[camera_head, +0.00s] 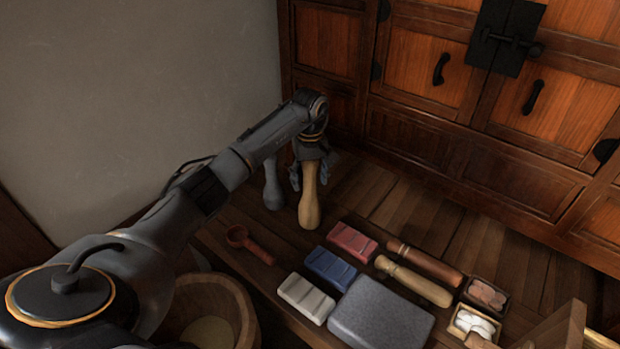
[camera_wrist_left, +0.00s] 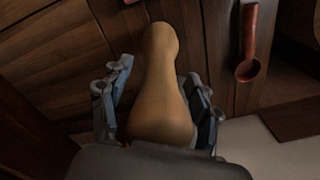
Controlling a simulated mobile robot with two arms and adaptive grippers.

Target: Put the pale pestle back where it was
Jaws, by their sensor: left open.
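A pale tan pestle (camera_head: 309,205) stands upright on the wooden surface near the grey wall, narrow in the middle and rounded at its foot. My left gripper (camera_head: 309,175) is over its upper part, jaws open. In the left wrist view the pestle (camera_wrist_left: 160,85) lies between the two spread fingers (camera_wrist_left: 158,105), and a gap shows on at least one side. Its top end is hidden by the gripper. A grey pestle-like piece (camera_head: 272,187) stands just left of it. My right gripper is not in view.
A red scoop (camera_head: 248,242) and a wooden tub (camera_head: 244,300) are in front. Red (camera_head: 352,241), blue (camera_head: 330,268) and white (camera_head: 306,297) blocks, a grey stone slab (camera_head: 382,318), and pale (camera_head: 415,282) and brown (camera_head: 425,262) turned pieces lie right. A cabinet (camera_head: 430,130) stands behind.

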